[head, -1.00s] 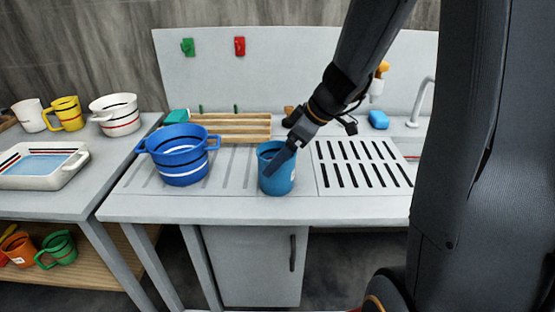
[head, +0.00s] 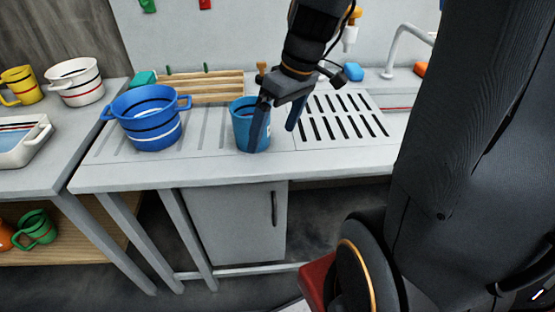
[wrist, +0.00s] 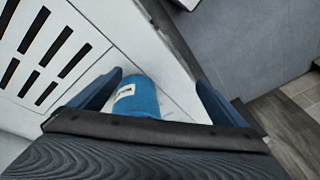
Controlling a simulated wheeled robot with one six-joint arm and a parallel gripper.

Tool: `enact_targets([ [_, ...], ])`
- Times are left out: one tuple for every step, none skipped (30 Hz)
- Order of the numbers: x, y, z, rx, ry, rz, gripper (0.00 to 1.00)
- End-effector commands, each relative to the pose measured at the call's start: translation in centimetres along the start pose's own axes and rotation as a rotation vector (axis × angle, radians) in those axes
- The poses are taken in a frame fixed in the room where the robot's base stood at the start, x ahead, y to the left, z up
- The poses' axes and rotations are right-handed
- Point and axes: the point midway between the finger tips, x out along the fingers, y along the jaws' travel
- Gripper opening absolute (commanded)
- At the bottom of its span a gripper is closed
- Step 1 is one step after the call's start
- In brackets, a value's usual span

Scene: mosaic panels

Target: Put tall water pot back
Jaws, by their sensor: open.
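A tall blue pot (head: 247,126) with a small white label stands upright on the grey counter, left of the slotted drain panel. My gripper (head: 275,130) is open at the pot's right side. One finger crosses in front of the pot and the other is to its right. In the wrist view the pot (wrist: 138,96) shows between the two spread fingers, with its lower part hidden by my gripper (wrist: 157,98). I cannot tell whether a finger touches it.
A wide blue two-handled pot (head: 150,116) stands to the left on the counter. A wooden rack (head: 205,86) is behind. The slotted drain panel (head: 340,118) is free. A side table at left holds a white pot (head: 75,82) and a yellow mug (head: 20,86).

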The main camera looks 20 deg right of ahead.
Motion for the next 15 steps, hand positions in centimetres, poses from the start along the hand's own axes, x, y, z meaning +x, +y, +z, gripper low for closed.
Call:
enact_targets([
  [1.0, -0.9, 1.0, 0.051, -0.038, 0.018, 0.96],
  [1.5, -1.2, 1.6, 0.089, -0.058, 0.034, 0.96],
  [2.1, -1.6, 2.3, 0.137, -0.079, 0.057, 0.96],
  [2.6, -1.9, 2.9, 0.17, -0.094, 0.073, 0.96],
  [3.0, -2.1, 3.3, 0.204, -0.104, 0.091, 0.96],
  [3.5, -2.5, 3.9, 0.246, -0.117, 0.112, 0.96],
  [3.8, -2.7, 4.3, 0.273, -0.122, 0.129, 0.96],
  [4.1, -2.9, 4.7, 0.299, -0.128, 0.143, 0.96],
  [4.4, -3.1, 5.1, 0.331, -0.131, 0.161, 0.96],
  [4.6, -3.3, 5.3, 0.35, -0.133, 0.173, 0.96],
  [4.8, -3.5, 5.6, 0.37, -0.135, 0.182, 0.96],
  [5.0, -3.6, 5.8, 0.39, -0.134, 0.194, 0.96],
  [5.1, -3.7, 5.9, 0.402, -0.134, 0.201, 0.96],
  [5.2, -3.7, 6.0, 0.413, -0.133, 0.206, 0.96],
  [5.3, -3.8, 6.2, 0.424, -0.133, 0.211, 0.96],
])
